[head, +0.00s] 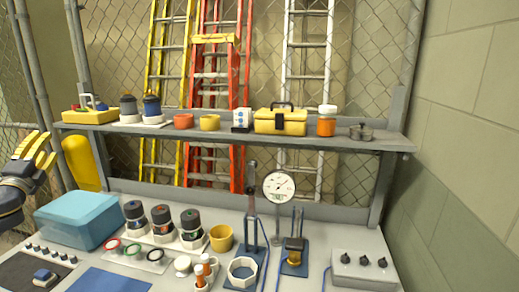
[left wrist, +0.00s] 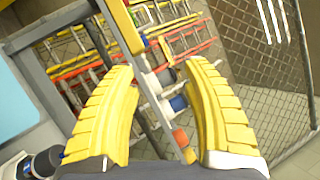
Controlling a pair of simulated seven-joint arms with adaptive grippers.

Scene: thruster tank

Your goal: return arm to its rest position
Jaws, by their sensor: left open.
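My left gripper (head: 41,152) is at the left edge of the head view, raised beside the bench and left of the blue box. Its yellow ribbed fingers point up. In the left wrist view the left gripper (left wrist: 158,68) is open, with its two fingers well apart and nothing held between them. The shelf with small items shows tilted in the background between and beyond the fingers. My right gripper is not in view.
A blue box (head: 78,218) sits on the bench's left, near the left gripper. A yellow cylinder (head: 81,163) stands behind it. The shelf (head: 225,130) carries jars, cups and a yellow toolbox (head: 281,122). A dial gauge (head: 279,186) and a switch box (head: 362,268) occupy the bench's right.

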